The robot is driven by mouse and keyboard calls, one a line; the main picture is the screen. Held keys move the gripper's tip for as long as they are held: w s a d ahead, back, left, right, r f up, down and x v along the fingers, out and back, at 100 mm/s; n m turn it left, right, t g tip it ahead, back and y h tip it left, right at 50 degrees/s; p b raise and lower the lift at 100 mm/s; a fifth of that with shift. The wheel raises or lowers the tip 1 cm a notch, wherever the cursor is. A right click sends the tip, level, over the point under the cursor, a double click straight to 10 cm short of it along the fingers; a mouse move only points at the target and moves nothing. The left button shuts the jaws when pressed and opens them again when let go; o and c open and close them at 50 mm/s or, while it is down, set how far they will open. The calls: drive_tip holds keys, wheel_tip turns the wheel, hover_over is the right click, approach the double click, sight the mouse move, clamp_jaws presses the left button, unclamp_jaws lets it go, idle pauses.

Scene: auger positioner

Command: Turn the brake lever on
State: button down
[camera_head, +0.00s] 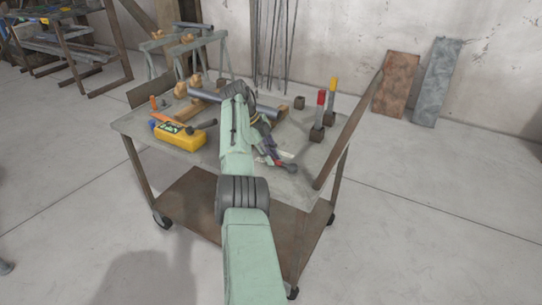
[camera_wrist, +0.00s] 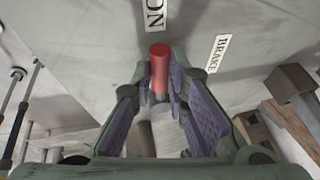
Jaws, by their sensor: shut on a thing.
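My gripper (camera_head: 270,152) is low over the front right part of the cart top in the head view. In the wrist view, the purple pads of my gripper (camera_wrist: 165,92) are shut around a red cylindrical handle (camera_wrist: 159,62), which I take for the brake lever's. Its rounded red end sticks out past the fingertips; its lower part is hidden between them. A white "BRAKE" label (camera_wrist: 217,54) lies right of the handle, and a partly cut-off "ON" label (camera_wrist: 154,14) lies beyond its end.
The cart top (camera_head: 140,122) also bears a yellow control box (camera_head: 180,134), a grey pipe (camera_head: 207,95) on wooden supports, and upright red (camera_head: 320,98) and yellow (camera_head: 333,84) handles on dark blocks. A raised side panel (camera_head: 347,130) edges the right. Floor around the cart is mostly clear.

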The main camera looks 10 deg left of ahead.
drive_tip(key=c, duration=1.6)
unclamp_jaws()
drive_tip(key=shift+o, duration=0.2)
wheel_tip(320, 180, up, 10)
